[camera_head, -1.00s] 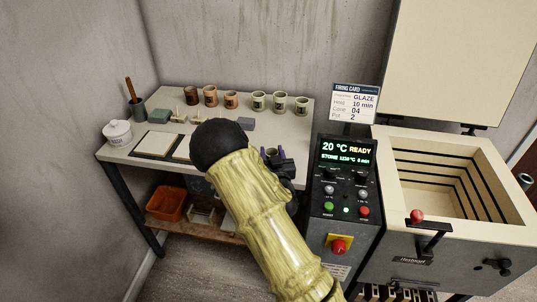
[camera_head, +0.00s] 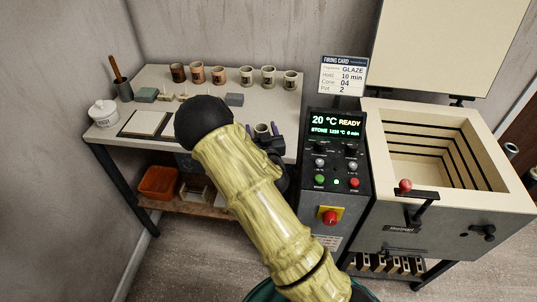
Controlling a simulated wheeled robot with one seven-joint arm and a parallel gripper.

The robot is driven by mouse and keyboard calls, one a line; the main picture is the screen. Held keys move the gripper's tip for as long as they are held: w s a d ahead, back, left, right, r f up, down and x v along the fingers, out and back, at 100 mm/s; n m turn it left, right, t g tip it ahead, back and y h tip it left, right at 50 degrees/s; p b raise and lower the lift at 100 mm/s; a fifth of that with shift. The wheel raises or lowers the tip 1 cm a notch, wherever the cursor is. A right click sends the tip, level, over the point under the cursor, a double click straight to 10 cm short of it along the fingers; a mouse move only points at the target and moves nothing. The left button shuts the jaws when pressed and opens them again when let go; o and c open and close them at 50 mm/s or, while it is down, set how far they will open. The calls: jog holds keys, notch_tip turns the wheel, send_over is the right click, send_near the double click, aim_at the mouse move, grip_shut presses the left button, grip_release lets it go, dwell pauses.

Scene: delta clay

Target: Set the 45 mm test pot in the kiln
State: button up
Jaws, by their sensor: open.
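The kiln (camera_head: 372,115) stands at the right with its lid (camera_head: 440,45) raised and its chamber open and empty as far as I see. Several small pots stand in a row at the back of the table: three brown ones (camera_head: 197,72) on the left and three pale ones (camera_head: 268,75) on the right. Another small pale pot (camera_head: 262,128) shows at the table's front right. Pot sizes cannot be read.
The control panel (camera_head: 336,135) shows 20 °C READY and stands between table (camera_head: 300,90) and kiln. A lidded jar (camera_head: 104,114) and boards (camera_head: 145,123) are at left. My arm hides the table's front middle.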

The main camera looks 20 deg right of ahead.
jog(key=s+p, duration=1.1)
jog(key=s, duration=0.6)
jog(key=shift+a+r+p, duration=0.15)
jog(key=shift+a+p, duration=0.05)
jog(key=shift+p, duration=0.1)
jog(key=shift+w, duration=0.15)
dwell(0.5)
